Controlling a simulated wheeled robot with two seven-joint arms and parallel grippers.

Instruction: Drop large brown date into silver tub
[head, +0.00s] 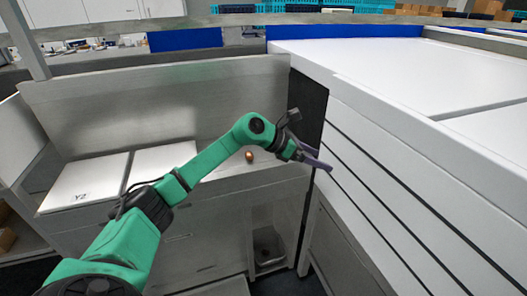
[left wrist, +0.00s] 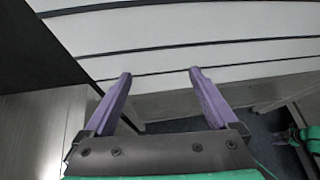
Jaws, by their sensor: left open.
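A small brown date (head: 249,156) lies on the steel counter (head: 222,184), just left of my left gripper in the head view. My left gripper (head: 318,158) is open, its purple fingers at the counter's right end near the white slatted side. In the left wrist view its fingers (left wrist: 160,75) are spread with nothing between them. A dull silver vessel (head: 268,247), perhaps the tub, stands in the open bay below the counter, in shadow.
Two white lids or boards (head: 84,185) lie on the counter's left, one marked Y2. A steel backsplash (head: 160,100) rises behind. The white slatted unit (head: 400,200) closes off the right side. Blue panels stand at the back.

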